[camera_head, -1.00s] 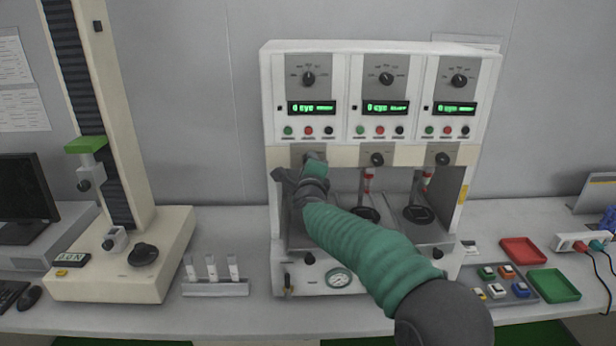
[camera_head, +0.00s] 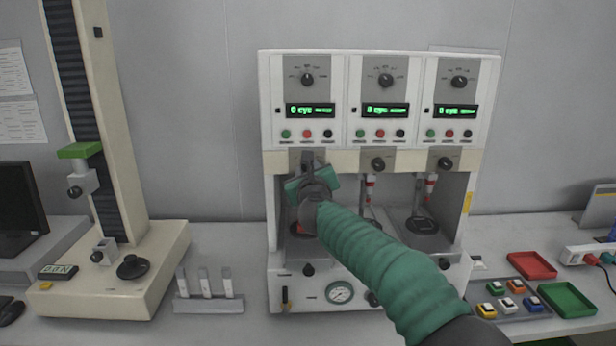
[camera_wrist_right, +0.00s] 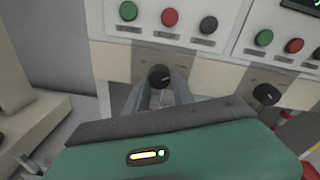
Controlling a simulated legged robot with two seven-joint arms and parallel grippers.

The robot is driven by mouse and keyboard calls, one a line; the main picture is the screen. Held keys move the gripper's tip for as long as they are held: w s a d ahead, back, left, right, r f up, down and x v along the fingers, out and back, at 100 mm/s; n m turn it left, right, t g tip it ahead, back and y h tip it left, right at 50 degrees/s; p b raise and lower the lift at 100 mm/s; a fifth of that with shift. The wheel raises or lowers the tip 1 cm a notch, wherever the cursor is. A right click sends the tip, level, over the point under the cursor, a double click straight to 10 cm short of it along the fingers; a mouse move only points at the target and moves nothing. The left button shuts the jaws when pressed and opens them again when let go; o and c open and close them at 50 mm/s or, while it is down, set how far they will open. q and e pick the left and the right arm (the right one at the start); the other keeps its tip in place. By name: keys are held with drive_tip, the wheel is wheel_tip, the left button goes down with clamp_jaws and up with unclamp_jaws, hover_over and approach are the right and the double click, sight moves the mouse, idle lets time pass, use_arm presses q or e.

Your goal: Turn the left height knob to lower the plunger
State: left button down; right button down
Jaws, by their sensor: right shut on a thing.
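The three-bay tester (camera_head: 268,110) stands on the bench in the head view. The left height knob is a black round knob (camera_wrist_right: 160,76) on the beige strip under the left bay's buttons. My right gripper (camera_head: 308,163) reaches in from the lower right with a green sleeve. In the right wrist view its two grey fingers (camera_wrist_right: 160,90) lie either side of the knob and are shut on it. My left gripper is out of view.
The middle height knob (camera_head: 378,164) and right height knob (camera_head: 445,163) sit on the same strip. Their plungers with red bands (camera_head: 370,187) hang in open bays. A sample rack (camera_head: 208,303) stands left of the tester. Red (camera_head: 532,265) and green (camera_head: 567,300) trays lie right.

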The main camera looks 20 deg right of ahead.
drive_tip(key=shift+f+m, duration=0.4)
drive_tip(key=shift+f, duration=0.05)
drive_tip(key=c, duration=1.1)
unclamp_jaws()
drive_tip(key=shift+c, duration=0.2)
drive_tip(key=shift+o, duration=0.3)
drive_tip(key=shift+w+r, duration=0.1)
drive_tip(key=shift+w, duration=0.05)
drive_tip(key=shift+r, duration=0.1)
drive_tip(key=shift+r, duration=0.1)
